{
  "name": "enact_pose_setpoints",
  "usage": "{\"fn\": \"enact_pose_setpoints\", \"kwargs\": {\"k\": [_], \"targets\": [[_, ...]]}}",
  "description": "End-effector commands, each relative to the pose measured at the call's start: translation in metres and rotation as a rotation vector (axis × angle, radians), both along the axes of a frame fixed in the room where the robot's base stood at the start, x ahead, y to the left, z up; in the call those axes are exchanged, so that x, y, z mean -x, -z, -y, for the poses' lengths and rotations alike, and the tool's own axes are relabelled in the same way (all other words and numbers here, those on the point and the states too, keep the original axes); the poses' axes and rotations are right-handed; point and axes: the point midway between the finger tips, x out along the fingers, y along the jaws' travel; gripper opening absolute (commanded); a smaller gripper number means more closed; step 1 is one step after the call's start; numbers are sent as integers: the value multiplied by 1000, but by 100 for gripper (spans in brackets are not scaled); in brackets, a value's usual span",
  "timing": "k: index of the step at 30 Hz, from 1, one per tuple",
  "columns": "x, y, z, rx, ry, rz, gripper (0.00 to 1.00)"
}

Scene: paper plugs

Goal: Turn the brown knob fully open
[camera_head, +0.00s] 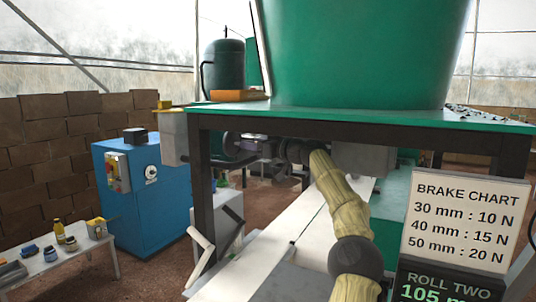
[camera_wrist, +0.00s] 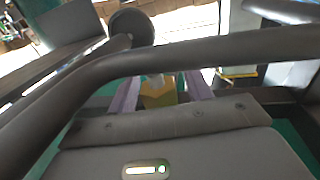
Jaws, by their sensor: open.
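My arm reaches under the green bench top in the head view, and my gripper (camera_head: 252,145) is small and in shadow there. In the wrist view my gripper (camera_wrist: 160,88) shows two purple fingers, apart, with a yellow-brown block (camera_wrist: 158,95) seen between them. I cannot tell whether they touch it, or whether it is the brown knob. A dark round disc (camera_wrist: 131,27) stands beyond at the upper left. In the head view a dark round part (camera_head: 231,145) sits beside the bench leg. No clearly brown knob can be picked out.
The bench (camera_head: 350,117) carries a large green tub (camera_head: 360,50) and has a dark frame and legs around my arm. A blue cabinet (camera_head: 145,195) stands left. A brake chart sign (camera_head: 465,222) stands right.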

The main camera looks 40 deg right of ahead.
Motion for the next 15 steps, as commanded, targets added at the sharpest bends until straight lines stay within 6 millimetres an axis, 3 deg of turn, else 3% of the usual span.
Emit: {"fn": "enact_pose_setpoints", "kwargs": {"k": [15], "targets": [[0,2,3,7,295,-1,50]]}}
